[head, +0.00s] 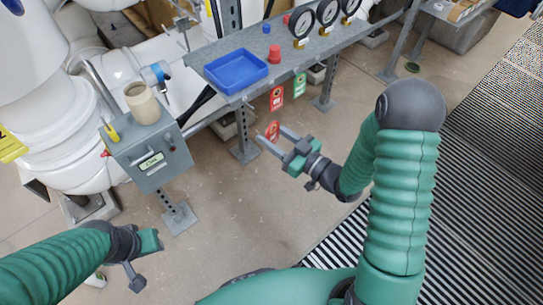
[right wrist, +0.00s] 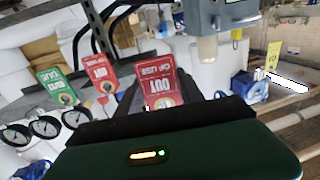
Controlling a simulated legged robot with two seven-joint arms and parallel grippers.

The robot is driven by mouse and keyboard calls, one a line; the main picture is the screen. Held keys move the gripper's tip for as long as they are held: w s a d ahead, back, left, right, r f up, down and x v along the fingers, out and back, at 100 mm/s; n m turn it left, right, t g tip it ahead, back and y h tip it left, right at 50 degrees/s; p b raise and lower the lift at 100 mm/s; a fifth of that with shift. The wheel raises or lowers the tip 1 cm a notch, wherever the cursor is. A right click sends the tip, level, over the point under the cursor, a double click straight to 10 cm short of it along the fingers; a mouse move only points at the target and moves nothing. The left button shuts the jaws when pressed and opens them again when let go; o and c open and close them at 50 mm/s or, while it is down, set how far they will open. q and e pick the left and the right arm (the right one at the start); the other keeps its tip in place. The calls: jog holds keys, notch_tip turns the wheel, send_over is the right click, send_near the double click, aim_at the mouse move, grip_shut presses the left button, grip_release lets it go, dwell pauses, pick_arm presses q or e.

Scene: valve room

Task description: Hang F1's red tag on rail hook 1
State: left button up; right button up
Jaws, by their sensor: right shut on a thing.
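My right gripper (head: 271,139) is shut on a red tag (head: 271,131), just in front of and below the grey bench's front edge. In the right wrist view the held red tag (right wrist: 160,82) shows white lettering and stands between the dark fingers. A second red tag (head: 277,98) and a green tag (head: 300,85) hang side by side from the bench's front edge, apart from the held tag. The rail hooks are too small to make out. My left gripper (head: 142,256) is low at the left, away from the tags; its jaw opening is unclear.
The grey bench (head: 325,52) carries a blue tray (head: 236,71), a red knob-like piece (head: 274,53) and several gauges. A grey box (head: 150,158) with a beige cylinder on top stands left. The floor between box and right arm is clear.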

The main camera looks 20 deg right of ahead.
jog(key=shift+w+f, duration=0.1)
jog(key=shift+f, duration=0.25)
jog(key=shift+w+d+r, duration=0.15)
jog(key=shift+w+d, duration=0.15)
jog(key=shift+d, duration=0.05)
jog(key=shift+w, duration=0.25)
pick_arm(q)
jog(key=shift+d+f, duration=0.45)
pick_arm(e)
jog(key=x, duration=0.4)
jog(key=shift+w, duration=0.4)
pick_arm(q)
jog(key=shift+r, duration=0.15)
pick_arm(e)
jog(key=shift+w+a, duration=0.35)
jog(key=shift+w, duration=0.15)
